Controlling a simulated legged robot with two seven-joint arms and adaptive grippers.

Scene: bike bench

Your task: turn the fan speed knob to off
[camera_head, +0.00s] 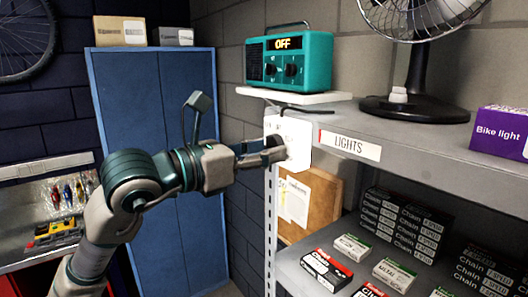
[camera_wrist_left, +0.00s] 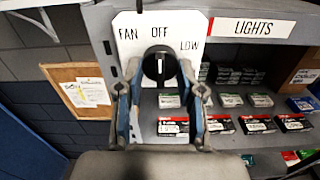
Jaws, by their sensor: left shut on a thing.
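The fan speed knob (camera_wrist_left: 159,66) is a black round knob on a white plate (camera_wrist_left: 128,42) marked FAN, OFF and LOW in the left wrist view. Its pale pointer line stands about upright, toward the word OFF. My left gripper (camera_head: 266,153) reaches the plate at the shelf's front corner in the head view. In the left wrist view its fingers (camera_wrist_left: 159,82) stand on both sides of the knob, shut on it. The fan (camera_head: 412,62) stands on the shelf top, its cage partly cut off. My right gripper is not in view.
A teal radio (camera_head: 289,62) with an OFF display sits on a small white ledge above the plate. A LIGHTS label (camera_head: 349,146) is right of the plate. Boxes fill the lower shelf (camera_head: 290,262). A corkboard (camera_head: 318,205) hangs below, and a blue cabinet (camera_head: 150,90) stands behind my arm.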

